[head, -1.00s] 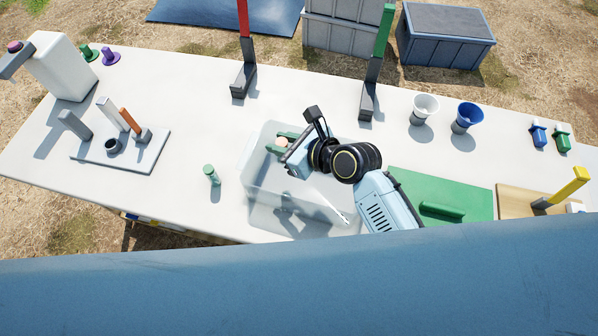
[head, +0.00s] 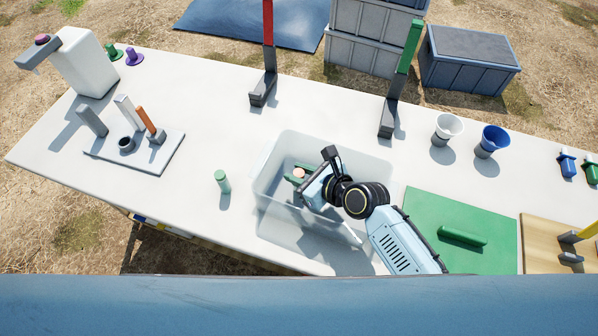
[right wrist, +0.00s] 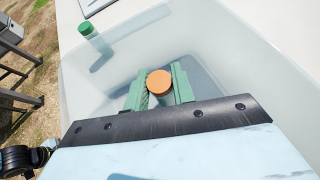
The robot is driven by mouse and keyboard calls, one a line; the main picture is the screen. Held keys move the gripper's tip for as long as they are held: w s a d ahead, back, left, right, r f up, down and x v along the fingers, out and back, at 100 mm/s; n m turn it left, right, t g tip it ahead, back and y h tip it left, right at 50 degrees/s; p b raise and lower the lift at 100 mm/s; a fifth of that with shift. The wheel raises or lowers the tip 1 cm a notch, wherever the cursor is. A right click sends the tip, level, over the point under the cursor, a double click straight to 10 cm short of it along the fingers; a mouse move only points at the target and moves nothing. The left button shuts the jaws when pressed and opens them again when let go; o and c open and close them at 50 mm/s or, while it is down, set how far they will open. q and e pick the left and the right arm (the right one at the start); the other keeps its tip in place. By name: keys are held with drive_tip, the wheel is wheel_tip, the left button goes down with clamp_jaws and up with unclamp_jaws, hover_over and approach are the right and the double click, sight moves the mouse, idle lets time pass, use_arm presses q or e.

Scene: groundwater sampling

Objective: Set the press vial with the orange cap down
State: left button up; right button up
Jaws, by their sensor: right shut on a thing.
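The press vial with the orange cap (right wrist: 160,82) sits between the two green fingers of my right gripper (right wrist: 159,90) in the right wrist view. Only its cap shows clearly; its body is hidden below. In the head view the cap (head: 299,172) is a small pale orange disc between the fingers. My right gripper is shut on the vial, within the outline of a translucent bin (head: 268,165). I cannot tell whether the vial touches the bin's floor. My left gripper is not in view.
A green-capped vial (head: 222,181) stands on the bench left of the bin. A grey fixture (head: 165,155) with posts is further left. A green mat (head: 490,215) lies to the right. Red (head: 268,35) and green (head: 409,48) posts stand behind. Bench between fixture and bin is mostly clear.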

drive_tip(key=o, duration=1)
drive_tip(key=shift+s+d+r, duration=0.15)
drive_tip(key=shift+d+r, duration=0.05)
drive_tip(key=shift+r, duration=0.1)
drive_tip(key=p+v, duration=0.3)
drive_tip(key=v, duration=0.8)
drive_tip(key=shift+s+d+r, duration=0.1)
drive_tip(key=shift+s+d, duration=0.05)
